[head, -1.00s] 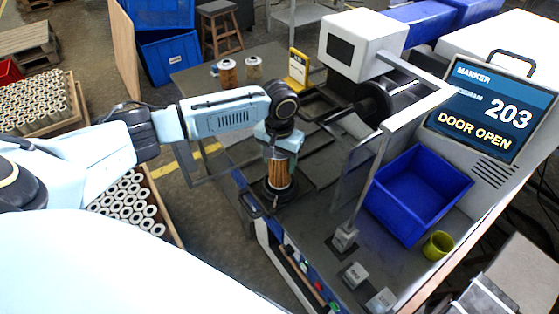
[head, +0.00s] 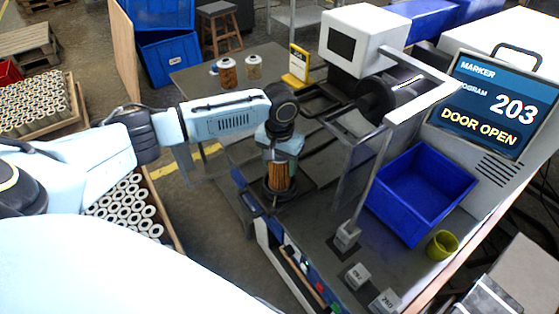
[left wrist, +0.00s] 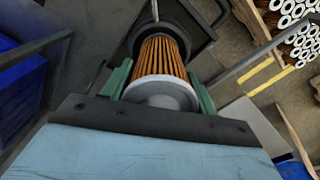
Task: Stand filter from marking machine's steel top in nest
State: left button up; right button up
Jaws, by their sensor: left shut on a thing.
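My left gripper (head: 281,160) points down and is shut on an orange pleated filter (head: 279,177) with a pale end cap. In the left wrist view the filter (left wrist: 160,62) is between the green fingers, its grey cap toward me. Its far end is at a round dark nest (left wrist: 159,40), which also shows in the head view (head: 278,196). The filter looks upright; whether it is fully seated is hidden. The marking machine (head: 363,42) stands at the back, its screen reading DOOR OPEN. My right gripper is out of view.
A blue bin (head: 418,193) and a yellow-green cup (head: 441,244) stand right of the nest. A slanted post with a clear panel (head: 357,172) rises between nest and bin. Two more filters (head: 227,72) stand on the back table. A crate of filters (head: 128,208) is at left.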

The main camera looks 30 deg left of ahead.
pick_arm(q)
jog(key=shift+f, duration=0.25)
jog(key=o, duration=1.1)
notch_tip(320, 180, up, 13)
jog(key=shift+r+p, duration=0.2)
jog(key=shift+p, duration=0.15)
